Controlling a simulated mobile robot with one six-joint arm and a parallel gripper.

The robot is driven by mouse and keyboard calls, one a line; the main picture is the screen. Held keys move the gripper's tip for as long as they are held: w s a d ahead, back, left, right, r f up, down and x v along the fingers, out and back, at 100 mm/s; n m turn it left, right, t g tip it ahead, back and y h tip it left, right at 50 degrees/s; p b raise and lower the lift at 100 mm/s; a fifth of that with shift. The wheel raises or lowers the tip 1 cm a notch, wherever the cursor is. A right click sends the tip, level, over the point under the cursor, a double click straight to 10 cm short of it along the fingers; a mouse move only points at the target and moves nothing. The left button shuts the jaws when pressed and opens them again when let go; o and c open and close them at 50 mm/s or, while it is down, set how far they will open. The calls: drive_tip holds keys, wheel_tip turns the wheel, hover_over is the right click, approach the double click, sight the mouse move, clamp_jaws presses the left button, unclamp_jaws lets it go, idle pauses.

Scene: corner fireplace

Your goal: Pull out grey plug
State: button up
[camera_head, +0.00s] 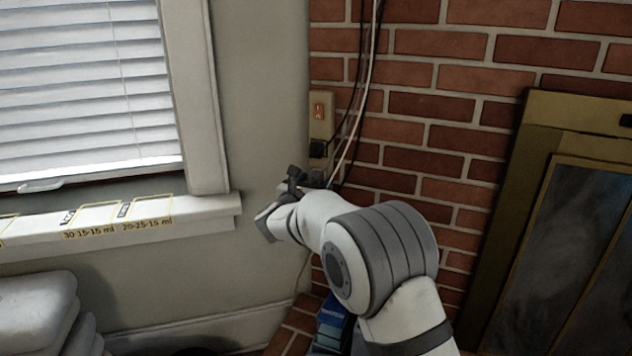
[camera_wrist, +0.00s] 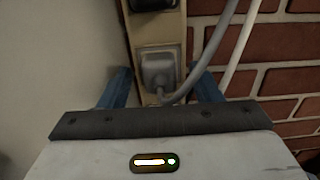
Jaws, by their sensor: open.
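The grey plug (camera_wrist: 158,70) sits in the lower socket of a beige outlet plate (camera_wrist: 158,27) in the wrist view, with a grey cable curving from it up to the right. My gripper (camera_wrist: 162,84) is open, with one blue finger on each side of the plug and apart from it. In the head view the outlet plate (camera_head: 320,112) is on the wall corner beside the brick, and my gripper (camera_head: 306,180) is just below it. The gripper partly hides what lies below the plate.
Black and white cables (camera_head: 362,95) hang along the brick wall (camera_head: 435,75). A window sill (camera_head: 150,220) juts out at the left. A brass-framed fireplace (camera_head: 530,160) stands at the right. A blue box (camera_head: 334,318) is on the brick ledge below my arm.

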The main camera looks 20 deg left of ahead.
clamp_jaws()
idle(0.6)
drive_tip(key=s+b, duration=0.3)
drive_tip(key=s, duration=0.3)
drive_tip(key=shift+a+b, duration=0.25)
drive_tip(key=shift+b, duration=0.15)
idle(0.7)
idle(0.4)
